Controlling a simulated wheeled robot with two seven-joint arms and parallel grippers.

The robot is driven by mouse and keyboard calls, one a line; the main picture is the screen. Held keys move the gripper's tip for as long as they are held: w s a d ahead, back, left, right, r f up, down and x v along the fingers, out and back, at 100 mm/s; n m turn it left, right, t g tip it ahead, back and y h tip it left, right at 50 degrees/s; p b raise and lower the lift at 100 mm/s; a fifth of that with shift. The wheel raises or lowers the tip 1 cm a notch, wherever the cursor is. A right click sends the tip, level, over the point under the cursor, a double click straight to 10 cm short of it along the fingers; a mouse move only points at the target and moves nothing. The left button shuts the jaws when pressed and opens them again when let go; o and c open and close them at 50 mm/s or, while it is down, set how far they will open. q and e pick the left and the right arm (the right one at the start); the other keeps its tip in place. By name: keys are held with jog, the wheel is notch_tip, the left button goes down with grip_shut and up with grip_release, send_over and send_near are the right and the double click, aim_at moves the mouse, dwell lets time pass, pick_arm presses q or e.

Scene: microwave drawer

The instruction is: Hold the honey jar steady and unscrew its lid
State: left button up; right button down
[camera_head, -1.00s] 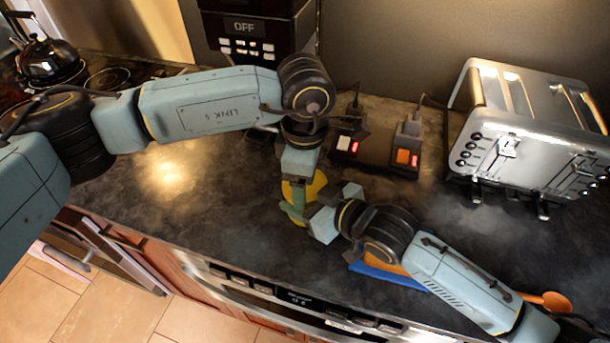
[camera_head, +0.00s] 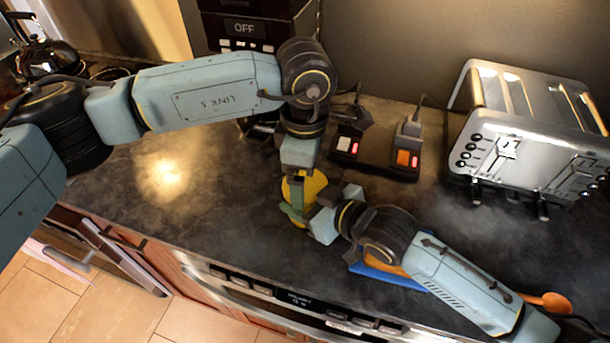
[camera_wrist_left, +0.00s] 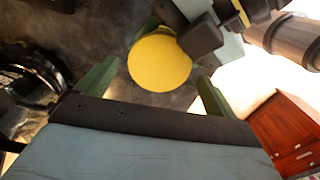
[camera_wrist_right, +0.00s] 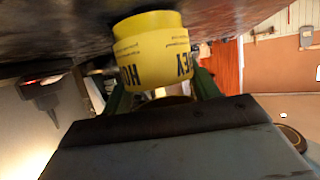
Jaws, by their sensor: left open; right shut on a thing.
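The honey jar (camera_head: 314,186) is yellow and stands on the dark counter, partly hidden by both grippers in the head view. In the right wrist view the jar (camera_wrist_right: 155,48) shows its yellow label with black lettering, upside down. My right gripper (camera_head: 337,208) is shut on the jar from the side. My left gripper (camera_wrist_left: 158,72) points down over the jar from above and is open. The round yellow lid (camera_wrist_left: 160,58) lies between its green fingers in the left wrist view, with a visible gap on the right side.
A silver toaster (camera_head: 530,130) stands at the right back. A dark block with lit switches (camera_head: 375,150) is behind the jar. A blue item (camera_head: 385,274) and an orange spoon-like item (camera_head: 550,301) lie under and beside my right arm. The counter's left part is clear.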

pick_arm(q)
notch_tip(320, 180, up, 2)
jog(key=shift+r, duration=0.2)
notch_tip(320, 180, up, 3)
jog(key=m, duration=0.4)
jog(key=shift+f, duration=0.2)
jog(key=shift+r+m, duration=0.2)
jog(key=shift+m, duration=0.6)
jog(key=shift+f, duration=3.9)
jog(key=c, duration=1)
jog(key=n, duration=0.6)
jog(key=shift+n, duration=0.3)
